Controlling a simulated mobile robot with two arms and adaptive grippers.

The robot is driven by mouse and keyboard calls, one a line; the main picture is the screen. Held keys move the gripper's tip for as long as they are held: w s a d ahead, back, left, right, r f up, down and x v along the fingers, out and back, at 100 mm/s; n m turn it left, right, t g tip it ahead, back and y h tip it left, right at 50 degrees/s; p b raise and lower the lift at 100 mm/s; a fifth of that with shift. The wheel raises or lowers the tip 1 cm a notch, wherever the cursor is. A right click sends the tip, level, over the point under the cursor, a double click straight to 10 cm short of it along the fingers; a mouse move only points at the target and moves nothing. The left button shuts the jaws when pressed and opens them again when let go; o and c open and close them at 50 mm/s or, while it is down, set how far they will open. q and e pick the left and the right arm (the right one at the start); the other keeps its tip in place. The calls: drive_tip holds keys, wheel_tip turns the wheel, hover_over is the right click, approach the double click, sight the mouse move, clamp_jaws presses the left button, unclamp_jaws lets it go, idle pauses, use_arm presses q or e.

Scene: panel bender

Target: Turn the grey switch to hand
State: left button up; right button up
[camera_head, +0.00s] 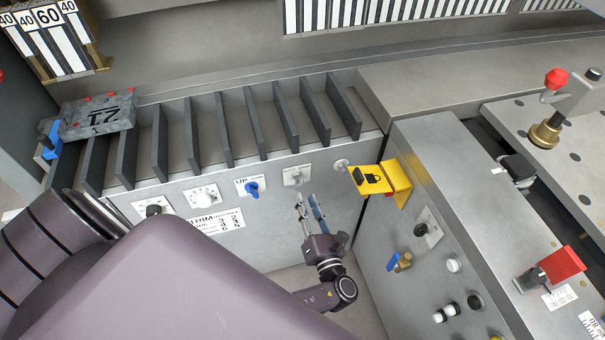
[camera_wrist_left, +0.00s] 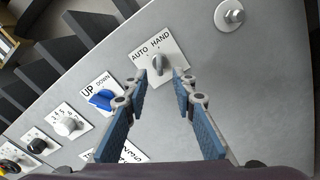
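The grey switch (camera_wrist_left: 158,65) sits on a white plate marked AUTO and HAND on the grey front panel. In the head view the grey switch (camera_head: 296,179) is on the panel, right of the blue switch. My left gripper (camera_wrist_left: 166,76) is open, its two blue-padded fingers apart, with the tips just short of the grey switch and on either side of it in the picture. In the head view the left gripper (camera_head: 305,199) is just below the switch plate. I cannot tell whether a finger touches the knob. My right gripper is not in view.
A blue UP/DOWN switch (camera_head: 252,188) is close on the left, with a white dial (camera_head: 203,197) beyond it. A round bolt (camera_head: 341,165) and a yellow lock bracket (camera_head: 372,180) are on the right. Dark slot dividers (camera_head: 257,125) stand above the panel.

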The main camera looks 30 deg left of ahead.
use_arm(q)
drive_tip(key=v, duration=0.6)
drive_tip(key=shift+f, duration=0.1)
